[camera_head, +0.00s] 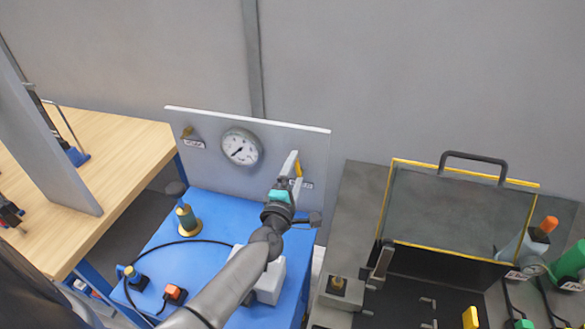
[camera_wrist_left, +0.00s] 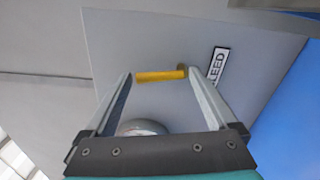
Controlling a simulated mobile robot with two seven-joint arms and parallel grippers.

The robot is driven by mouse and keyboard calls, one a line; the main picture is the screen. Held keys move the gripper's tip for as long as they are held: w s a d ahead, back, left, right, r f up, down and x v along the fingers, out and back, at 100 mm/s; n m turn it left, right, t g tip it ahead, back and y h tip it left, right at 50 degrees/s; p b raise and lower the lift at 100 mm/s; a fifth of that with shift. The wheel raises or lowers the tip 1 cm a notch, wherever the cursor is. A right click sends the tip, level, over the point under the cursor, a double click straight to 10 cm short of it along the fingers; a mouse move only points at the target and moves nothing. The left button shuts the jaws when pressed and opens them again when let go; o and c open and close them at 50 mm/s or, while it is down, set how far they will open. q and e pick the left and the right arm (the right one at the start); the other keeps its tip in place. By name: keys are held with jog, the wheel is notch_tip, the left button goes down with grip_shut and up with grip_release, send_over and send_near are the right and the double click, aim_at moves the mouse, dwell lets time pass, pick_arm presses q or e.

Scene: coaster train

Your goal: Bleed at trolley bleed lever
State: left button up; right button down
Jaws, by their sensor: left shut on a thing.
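The yellow bleed lever (camera_head: 298,169) sticks out from the right part of the upright grey panel (camera_head: 312,145) on the blue trolley. In the left wrist view the lever (camera_wrist_left: 160,76) lies crosswise between my two fingers, beside a label reading "LEED" (camera_wrist_left: 218,65), its first letter cut off or hidden. My left gripper (camera_head: 293,164) is at the panel and shut on the lever. It also shows in the left wrist view (camera_wrist_left: 160,82), with a finger at each end of the lever. My right gripper is not in view.
A round gauge (camera_head: 241,148) is on the panel left of the lever. The blue trolley top (camera_head: 210,210) carries a brass-based fitting (camera_head: 188,220), a black hose and an orange-topped block (camera_head: 174,293). A framed clear guard (camera_head: 455,215) stands at right, a wooden bench (camera_head: 120,150) at left.

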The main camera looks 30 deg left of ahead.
pick_arm(q)
jog(key=shift+w+d+m+p, duration=0.1)
jog(key=shift+d+m+p, duration=0.25)
jog(key=shift+m, duration=0.65)
jog(key=o, duration=1)
jog(key=v, duration=1.5)
jog(key=shift+d+r, duration=0.1)
jog(key=shift+d, duration=0.05)
